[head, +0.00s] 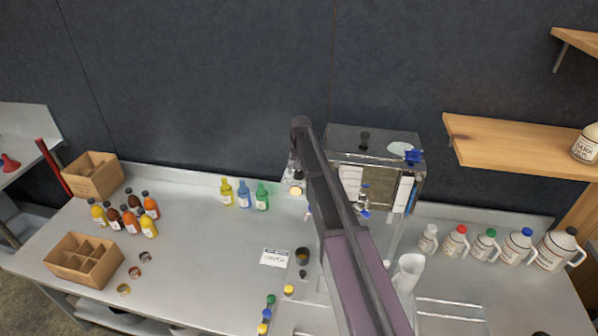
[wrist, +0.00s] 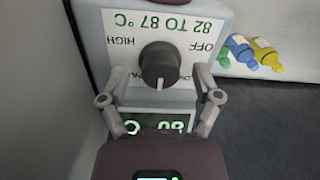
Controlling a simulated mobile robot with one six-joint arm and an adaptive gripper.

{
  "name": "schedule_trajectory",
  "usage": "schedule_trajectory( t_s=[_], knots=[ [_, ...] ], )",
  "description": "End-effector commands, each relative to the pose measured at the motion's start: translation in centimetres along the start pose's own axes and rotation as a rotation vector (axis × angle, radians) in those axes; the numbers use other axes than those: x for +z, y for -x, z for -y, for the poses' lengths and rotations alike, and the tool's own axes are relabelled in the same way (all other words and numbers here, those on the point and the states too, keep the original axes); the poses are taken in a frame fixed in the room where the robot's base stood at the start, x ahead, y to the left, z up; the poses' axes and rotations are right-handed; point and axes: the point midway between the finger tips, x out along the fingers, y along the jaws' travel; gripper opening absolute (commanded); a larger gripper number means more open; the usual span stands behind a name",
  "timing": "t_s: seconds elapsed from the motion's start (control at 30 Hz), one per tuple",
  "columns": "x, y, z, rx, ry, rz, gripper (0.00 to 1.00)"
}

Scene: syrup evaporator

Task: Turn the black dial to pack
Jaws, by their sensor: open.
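The black dial (wrist: 160,62) sits on a white label plate (wrist: 128,28) in the wrist view, where the printing appears upside down. OFF is at upper right, HIGH at upper left. Letters like "PA" show at lower left and "LO" at lower right, partly covered by my fingers. A small pale mark on the dial faces the bottom of the picture, between those two lower labels. My gripper (wrist: 159,75) is open, with one finger on each side of the dial. I cannot tell whether they touch it. In the head view my arm hides the dial.
Small yellow, blue and green bottles (head: 244,195) stand near the wall. The steel evaporator (head: 375,145) is behind my arm. Jugs (head: 488,245) stand right; crates (head: 85,262) and sauce bottles stand left.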

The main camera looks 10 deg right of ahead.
Motion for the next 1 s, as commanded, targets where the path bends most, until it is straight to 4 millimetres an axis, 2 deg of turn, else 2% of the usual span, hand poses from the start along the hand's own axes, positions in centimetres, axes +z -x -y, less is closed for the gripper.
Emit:
schedule_trajectory(
  t_s=[0.47,1.0],
  knots=[
    [0.0,0.0,0.1,0.000,-0.147,-0.005,0.82],
    [0.0,4.9,0.1,0.000,-0.148,-0.005,0.82]
  ],
)
